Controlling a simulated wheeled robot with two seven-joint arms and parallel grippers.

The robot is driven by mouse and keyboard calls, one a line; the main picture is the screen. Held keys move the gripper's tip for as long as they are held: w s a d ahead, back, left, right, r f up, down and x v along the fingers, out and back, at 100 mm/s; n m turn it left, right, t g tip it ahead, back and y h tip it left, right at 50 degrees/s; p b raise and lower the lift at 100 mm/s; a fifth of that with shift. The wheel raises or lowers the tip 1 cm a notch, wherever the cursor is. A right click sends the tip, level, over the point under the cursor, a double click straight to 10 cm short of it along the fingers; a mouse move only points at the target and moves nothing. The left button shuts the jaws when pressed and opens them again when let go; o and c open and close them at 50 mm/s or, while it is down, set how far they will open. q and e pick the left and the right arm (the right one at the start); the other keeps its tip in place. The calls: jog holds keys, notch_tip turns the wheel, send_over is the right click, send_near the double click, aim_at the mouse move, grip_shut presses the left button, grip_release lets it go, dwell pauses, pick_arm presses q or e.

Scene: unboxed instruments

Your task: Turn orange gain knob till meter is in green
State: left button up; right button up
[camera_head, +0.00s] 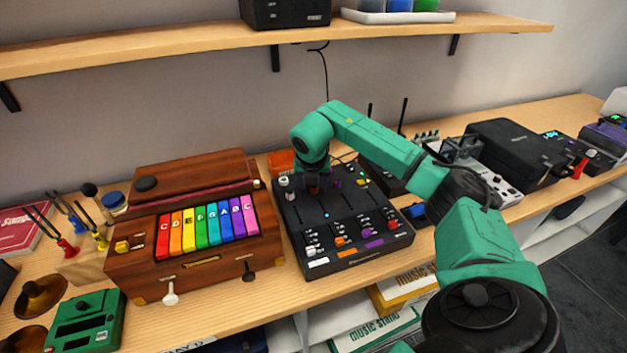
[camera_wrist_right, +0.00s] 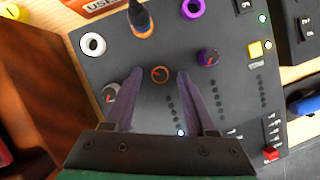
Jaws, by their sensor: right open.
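The black mixer panel (camera_head: 345,245) lies on the bench; the wrist view shows its upper part (camera_wrist_right: 235,60). The orange gain knob (camera_wrist_right: 160,74) is a small dark knob with an orange pointer. My right gripper (camera_wrist_right: 160,72) is open, with one purple-grey finger on each side of the knob and gaps visible between. Below the knob runs a column of mostly dark meter dots (camera_wrist_right: 173,108); one bluish-white light (camera_wrist_right: 181,132) glows at its lower end. No green meter light shows in this column. In the head view my right gripper (camera_head: 314,188) hides the knob. My left gripper is out of view.
A purple knob (camera_wrist_right: 208,57) and a white-capped knob (camera_wrist_right: 109,94) flank the gripper. A black plug (camera_wrist_right: 139,16) stands in an orange socket above the knob. A wooden box with rainbow keys (camera_head: 205,228) is left of the mixer; a black case (camera_head: 510,150) stands farther right.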

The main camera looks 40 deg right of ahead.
jog(key=b+v, duration=0.1)
jog(key=v, duration=1.3)
jog(key=shift+r+b, duration=0.3)
jog(key=shift+b, duration=0.1)
